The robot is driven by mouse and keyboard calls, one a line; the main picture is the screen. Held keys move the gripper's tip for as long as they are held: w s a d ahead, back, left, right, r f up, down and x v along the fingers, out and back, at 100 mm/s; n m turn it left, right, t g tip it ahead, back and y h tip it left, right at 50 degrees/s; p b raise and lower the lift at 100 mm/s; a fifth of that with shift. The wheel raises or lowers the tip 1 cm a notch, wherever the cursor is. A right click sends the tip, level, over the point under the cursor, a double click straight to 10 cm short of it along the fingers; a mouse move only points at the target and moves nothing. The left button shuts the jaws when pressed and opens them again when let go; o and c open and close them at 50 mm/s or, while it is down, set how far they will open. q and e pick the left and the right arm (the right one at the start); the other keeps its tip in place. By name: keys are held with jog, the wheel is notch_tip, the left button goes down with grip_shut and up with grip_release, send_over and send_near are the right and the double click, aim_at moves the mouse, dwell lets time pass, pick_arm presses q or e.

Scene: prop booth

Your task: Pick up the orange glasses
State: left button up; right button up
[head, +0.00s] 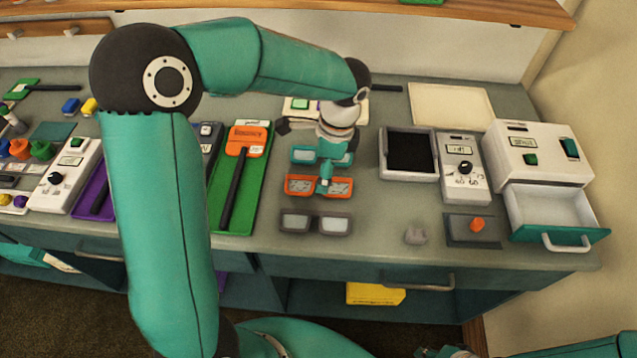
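The orange glasses (301,186) lie on the grey counter, in the middle of a column of three pairs. Teal glasses (303,155) lie behind them and dark grey glasses (316,223) in front. My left gripper (325,184) points down over the bridge of the orange glasses, its narrow teal fingers covering the middle of the frame. I cannot tell whether the fingers are closed on the bridge or only over it. A small part of what looks like my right gripper (446,352) shows at the bottom edge; its fingers are not clear.
A green tray (222,208) stands left of the glasses. A black-lined tray (384,157), a meter box (458,160) and a white cabinet with an open drawer (550,207) stand to the right.

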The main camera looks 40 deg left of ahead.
pick_arm(q)
jog(key=shift+s+a+f+p, duration=0.1)
jog(key=shift+a+f+p, duration=0.1)
jog(key=shift+f, duration=0.8)
jog(key=shift+a+f+p, duration=0.15)
jog(key=shift+f+p, duration=0.05)
jog(key=shift+f, duration=0.75)
jog(key=shift+s+a+f+p, duration=0.1)
jog(key=shift+a+f+p, duration=0.1)
jog(key=shift+f, duration=0.8)
jog(key=c, duration=1.2)
jog(key=shift+r, duration=0.1)
